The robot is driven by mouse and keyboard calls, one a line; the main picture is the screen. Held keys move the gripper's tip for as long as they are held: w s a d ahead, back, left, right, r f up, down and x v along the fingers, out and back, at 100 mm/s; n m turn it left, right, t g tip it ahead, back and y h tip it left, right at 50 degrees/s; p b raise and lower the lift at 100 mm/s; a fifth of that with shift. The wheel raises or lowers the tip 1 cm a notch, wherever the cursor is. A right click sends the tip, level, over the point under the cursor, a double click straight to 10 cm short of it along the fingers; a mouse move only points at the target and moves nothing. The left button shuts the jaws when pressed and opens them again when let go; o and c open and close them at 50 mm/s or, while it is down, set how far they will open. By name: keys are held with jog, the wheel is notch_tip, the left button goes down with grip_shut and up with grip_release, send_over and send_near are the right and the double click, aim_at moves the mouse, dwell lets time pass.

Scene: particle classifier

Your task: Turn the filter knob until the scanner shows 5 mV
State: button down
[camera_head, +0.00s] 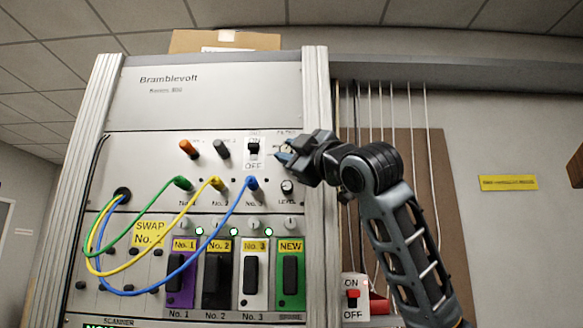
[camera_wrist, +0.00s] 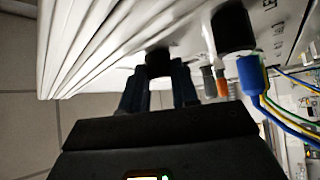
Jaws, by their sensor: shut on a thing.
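The filter knob (camera_wrist: 158,62) is a dark round knob on the white panel, between my fingertips in the wrist view. My gripper (camera_wrist: 159,84) is shut on it, a finger on each side. In the head view my gripper (camera_head: 284,158) reaches in from the right and hides most of the knob, below the partly covered FILTER label. The knob's pointer direction cannot be seen. The scanner (camera_head: 118,323) is cut off by the bottom edge of the head view; only the top of green display text shows, and no mV reading is legible.
The LEVEL knob (camera_head: 287,187) sits just below my gripper. An ON/OFF switch (camera_head: 253,149) is to its left. Blue (camera_head: 252,184), yellow (camera_head: 217,184) and green (camera_head: 183,184) plugs have looping cables. Coloured modules fill the lower row. A red switch (camera_head: 353,298) is at lower right.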

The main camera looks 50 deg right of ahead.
jog(key=shift+w+a+f+m+t+h+b, duration=0.15)
jog(key=shift+m+h+b, duration=0.25)
jog(key=shift+m+h, duration=0.25)
jog(key=shift+d+f+m+t+h+b, duration=0.1)
jog(key=shift+m+t+h+b, duration=0.1)
jog(key=shift+m+h+b, duration=0.4)
jog(key=shift+w+a+f+m+t+h+b, duration=0.1)
jog(key=shift+m+t+h+b, duration=0.2)
jog(key=shift+m, duration=0.55)
jog(key=shift+s+r+m+g+h, duration=0.1)
jog(key=shift+r+m+g+h, duration=0.05)
jog(key=shift+m+g+h, duration=0.15)
jog(key=c, duration=0.8)
grip_release()
jog(key=shift+c, duration=0.2)
jog(key=b+v, duration=0.1)
jog(key=v, duration=0.6)
jog(key=shift+s+f+b, duration=0.25)
jog(key=shift+s+b, duration=0.05)
jog(key=shift+b, duration=0.05)
jog(key=shift+a, duration=0.1)
